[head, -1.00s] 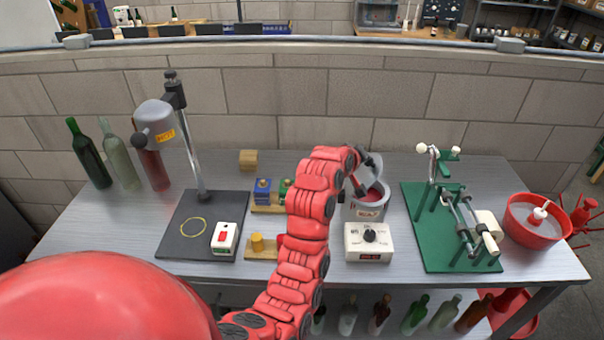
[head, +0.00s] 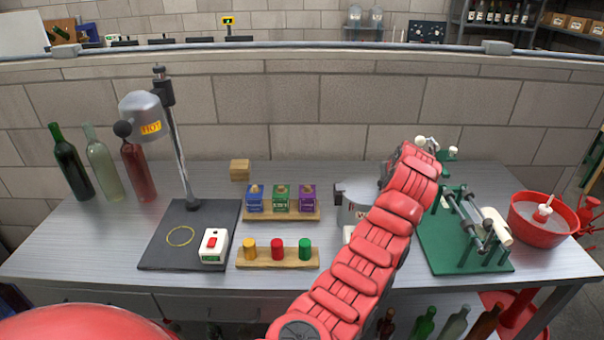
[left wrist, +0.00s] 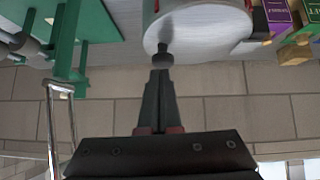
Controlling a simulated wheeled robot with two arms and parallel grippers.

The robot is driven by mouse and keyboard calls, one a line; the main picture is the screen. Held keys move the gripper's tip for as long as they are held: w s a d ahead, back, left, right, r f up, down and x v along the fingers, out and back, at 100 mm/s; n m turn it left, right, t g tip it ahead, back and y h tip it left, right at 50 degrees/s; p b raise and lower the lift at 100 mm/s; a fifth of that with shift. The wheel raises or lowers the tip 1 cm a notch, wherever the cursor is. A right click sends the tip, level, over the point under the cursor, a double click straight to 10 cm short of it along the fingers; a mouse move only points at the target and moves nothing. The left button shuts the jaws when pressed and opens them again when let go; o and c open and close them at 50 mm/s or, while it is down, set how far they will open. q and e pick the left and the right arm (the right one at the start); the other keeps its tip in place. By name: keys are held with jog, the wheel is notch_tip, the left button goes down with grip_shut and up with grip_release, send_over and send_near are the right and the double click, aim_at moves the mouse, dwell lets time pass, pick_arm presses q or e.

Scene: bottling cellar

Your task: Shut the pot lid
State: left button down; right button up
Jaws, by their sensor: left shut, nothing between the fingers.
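The grey metal pot (head: 350,212) stands on the bench, right of the middle, mostly hidden behind my red left arm in the head view. Its lid (left wrist: 205,32) shows in the left wrist view as a pale grey disc lying flat over the pot's top; no red contents show. In the head view the arm hides this gripper. My right gripper is not in view.
Left of the pot are a rack of small boxes (head: 295,217) and a board of coloured pegs (head: 252,265). A green-framed machine (head: 440,245) stands close on the right, beside a red basin (head: 540,236).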

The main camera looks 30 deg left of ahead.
pick_arm(q)
jog(key=shift+d+f, duration=0.15)
jog(key=shift+f, duration=0.2)
dwell(0.3)
jog(key=shift+r, duration=0.1)
